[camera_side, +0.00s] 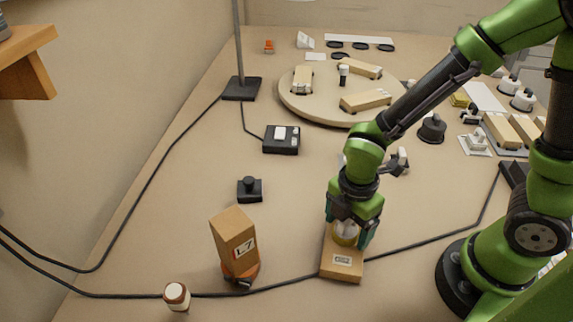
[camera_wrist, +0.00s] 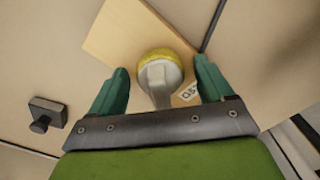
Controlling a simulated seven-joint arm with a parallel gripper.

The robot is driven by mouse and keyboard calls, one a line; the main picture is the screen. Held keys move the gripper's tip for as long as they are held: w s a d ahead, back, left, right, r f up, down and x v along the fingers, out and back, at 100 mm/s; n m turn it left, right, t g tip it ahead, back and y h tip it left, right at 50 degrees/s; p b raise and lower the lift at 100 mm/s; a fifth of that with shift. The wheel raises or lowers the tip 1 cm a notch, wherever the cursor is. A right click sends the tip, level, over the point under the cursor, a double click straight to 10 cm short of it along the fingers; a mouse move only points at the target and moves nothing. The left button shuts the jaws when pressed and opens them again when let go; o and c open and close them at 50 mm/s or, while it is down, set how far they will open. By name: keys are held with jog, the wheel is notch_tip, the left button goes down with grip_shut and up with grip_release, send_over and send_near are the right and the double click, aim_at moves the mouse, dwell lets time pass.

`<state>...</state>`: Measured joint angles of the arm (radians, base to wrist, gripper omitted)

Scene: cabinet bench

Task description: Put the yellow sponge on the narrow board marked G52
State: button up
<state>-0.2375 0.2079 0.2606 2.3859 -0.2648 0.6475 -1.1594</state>
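The yellow sponge (camera_side: 345,240) is a round yellow pad under a pale handle. In the wrist view the sponge (camera_wrist: 158,54) appears to rest on the narrow wooden board (camera_wrist: 115,38). In the side view the board (camera_side: 342,265) carries a label on its front end that looks like G52. My gripper (camera_side: 346,240) points down over the board. In the wrist view my gripper (camera_wrist: 161,66) has its two green fingers spread on either side of the handle, with gaps on both sides. The sponge's far side is hidden.
A tall box marked L7 (camera_side: 234,243) stands tilted left of the board, with a small brown bottle (camera_side: 177,296) nearby. A black cable (camera_side: 285,287) runs past the board. A small black knob block (camera_side: 250,190) and a round turntable (camera_side: 300,108) with blocks lie farther back.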

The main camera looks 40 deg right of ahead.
notch_tip(320, 180, up, 12)
jog(key=d+r+m+t+y, duration=0.2)
jog(key=d+r+m+t, duration=0.5)
jog(key=m, duration=1.5)
notch_tip(320, 180, up, 2)
jog(key=d, duration=0.2)
jog(key=shift+s+d, duration=0.3)
jog(key=shift+s, duration=0.1)
